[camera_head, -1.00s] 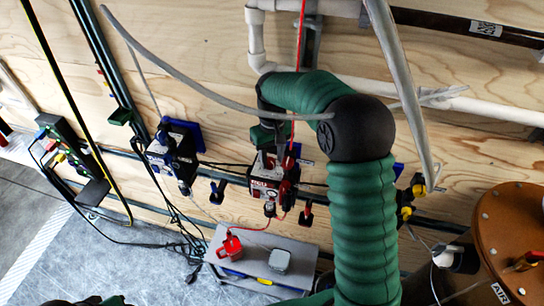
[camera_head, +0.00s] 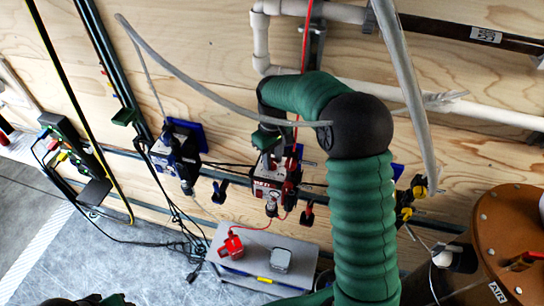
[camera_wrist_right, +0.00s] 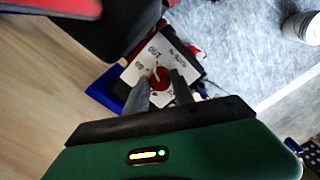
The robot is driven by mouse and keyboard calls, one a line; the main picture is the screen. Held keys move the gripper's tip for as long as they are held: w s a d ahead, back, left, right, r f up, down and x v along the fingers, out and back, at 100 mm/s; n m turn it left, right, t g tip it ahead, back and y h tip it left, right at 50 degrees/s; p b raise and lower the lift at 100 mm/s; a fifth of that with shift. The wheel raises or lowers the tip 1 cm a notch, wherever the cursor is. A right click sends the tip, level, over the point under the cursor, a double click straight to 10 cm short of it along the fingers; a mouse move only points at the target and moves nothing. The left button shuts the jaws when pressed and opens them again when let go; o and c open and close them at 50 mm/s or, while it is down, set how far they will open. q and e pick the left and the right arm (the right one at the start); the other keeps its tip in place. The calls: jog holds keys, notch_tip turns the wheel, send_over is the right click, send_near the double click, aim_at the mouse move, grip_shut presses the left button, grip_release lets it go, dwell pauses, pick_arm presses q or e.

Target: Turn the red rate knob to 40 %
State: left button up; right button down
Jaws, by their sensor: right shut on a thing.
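The red rate knob (camera_wrist_right: 159,79) is on the white face of a pump box in the right wrist view. Printed scale marks, including what looks like 100, surround it. The two grey fingers of my right gripper (camera_wrist_right: 161,92) are at the knob, one on either side, shut on it. Which mark the knob points to is too small to tell. In the head view the pump box (camera_head: 268,189) hangs on the wall rail, and my right gripper (camera_head: 268,160) reaches its top from above, hiding the knob.
A similar blue-backed pump box (camera_head: 178,158) hangs on the rail to the left. Below, a grey bench (camera_head: 240,262) bears a red item (camera_head: 231,246) and a grey block (camera_head: 281,259). A grey hose crosses near my right arm. A brown tank (camera_head: 505,235) stands at the right.

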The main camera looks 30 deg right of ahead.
jog(key=n, duration=0.1)
jog(key=n+p, duration=0.1)
jog(key=shift+w+d+r+n, duration=0.15)
jog(key=shift+r+n, duration=0.1)
jog(key=shift+n, duration=0.15)
jog(key=n+p, duration=0.1)
jog(key=n, duration=0.1)
jog(key=shift+n+p, duration=0.3)
jog(key=shift+n, duration=0.1)
jog(key=shift+f+n+p, duration=0.1)
jog(key=shift+n+p, duration=0.75)
jog(key=shift+n, duration=1.15)
jog(key=c, duration=1.3)
grip_release()
jog(key=shift+o, duration=1.1)
jog(key=shift+f, duration=0.15)
